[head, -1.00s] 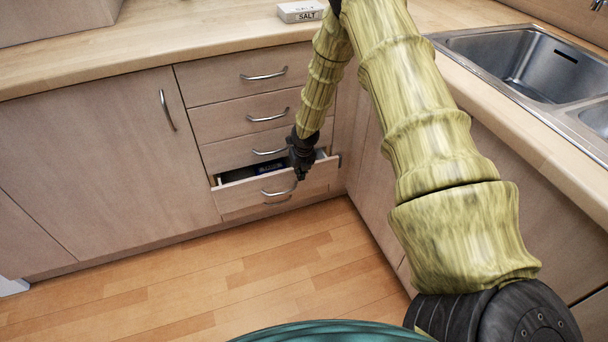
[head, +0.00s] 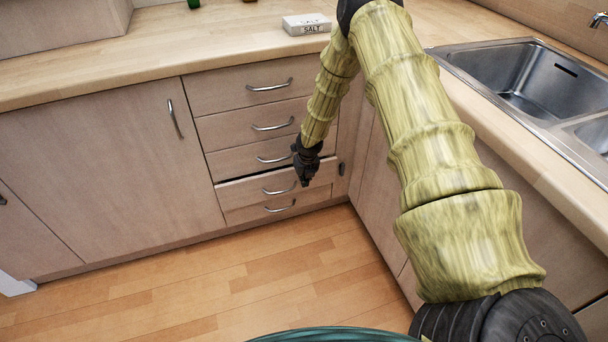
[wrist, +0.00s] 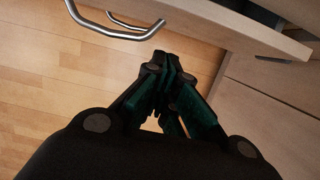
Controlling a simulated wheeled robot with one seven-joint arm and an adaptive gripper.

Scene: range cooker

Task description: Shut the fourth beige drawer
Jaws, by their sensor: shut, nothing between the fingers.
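The fourth beige drawer (head: 250,188) is in the stack of drawers left of the corner in the head view. It stands slightly out, with a thin dark gap along its top edge. Its curved metal handle (head: 279,189) is at the middle of its front. My gripper (head: 305,182) is shut and empty, pointing down at the right part of this drawer's front. In the wrist view my gripper (wrist: 172,75) shows its fingers together, below a drawer front (wrist: 220,25) and a metal handle (wrist: 115,32). I cannot tell whether the fingers touch the front.
Closed drawers (head: 255,127) lie above, and another drawer (head: 245,213) lies below. A cabinet door (head: 110,165) is to the left. The sink (head: 520,80) and counter are to the right. The wooden floor (head: 220,285) in front is clear.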

